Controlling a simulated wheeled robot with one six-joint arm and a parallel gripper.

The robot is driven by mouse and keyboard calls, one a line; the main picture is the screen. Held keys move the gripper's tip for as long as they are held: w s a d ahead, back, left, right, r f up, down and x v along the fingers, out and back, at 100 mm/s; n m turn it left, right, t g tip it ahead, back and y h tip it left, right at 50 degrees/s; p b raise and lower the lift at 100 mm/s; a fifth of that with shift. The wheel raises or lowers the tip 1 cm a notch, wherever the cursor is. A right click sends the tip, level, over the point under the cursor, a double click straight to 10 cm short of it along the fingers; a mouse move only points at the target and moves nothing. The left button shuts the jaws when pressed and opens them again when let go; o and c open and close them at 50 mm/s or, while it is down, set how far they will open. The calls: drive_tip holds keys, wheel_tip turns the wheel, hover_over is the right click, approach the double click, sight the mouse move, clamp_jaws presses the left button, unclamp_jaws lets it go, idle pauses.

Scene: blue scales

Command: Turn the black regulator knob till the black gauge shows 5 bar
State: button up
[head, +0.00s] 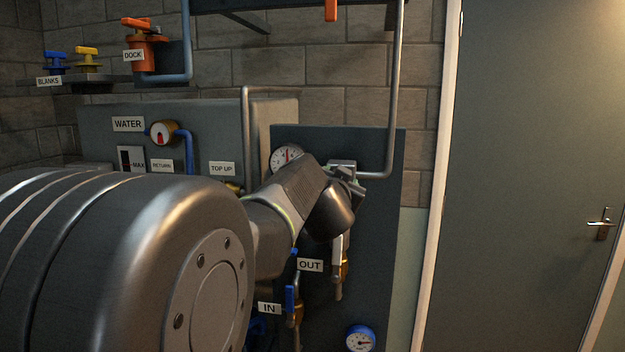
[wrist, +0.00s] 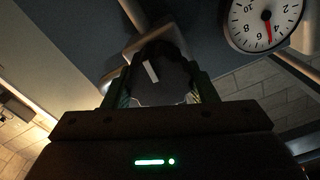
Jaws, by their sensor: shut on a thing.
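The black regulator knob (wrist: 158,76), with a white mark on its face, sits between the two fingers of my gripper (wrist: 161,92) in the wrist view. The fingers are shut on its sides. In the head view my wrist (head: 330,205) covers the knob, and part of the grey regulator body (head: 342,166) shows beside it. The black-rimmed gauge (head: 286,157) is just left of the regulator in the head view.
A grey pipe (head: 392,100) runs down to the regulator from the right. Below are valves by the OUT label (head: 310,265) and IN label (head: 269,308), and a blue gauge (head: 360,339). A door (head: 530,160) stands at the right. My arm fills the lower left.

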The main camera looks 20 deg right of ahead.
drive_tip(key=o, duration=1)
drive_tip(key=shift+p+v, duration=1.6)
drive_tip(key=shift+v, duration=5.4)
drive_tip(key=shift+w+f, duration=0.1)
drive_tip(key=shift+w, duration=0.1)
drive_tip(key=b+x, duration=0.3)
drive_tip(key=x, duration=1)
drive_tip(key=shift+w+d, duration=0.25)
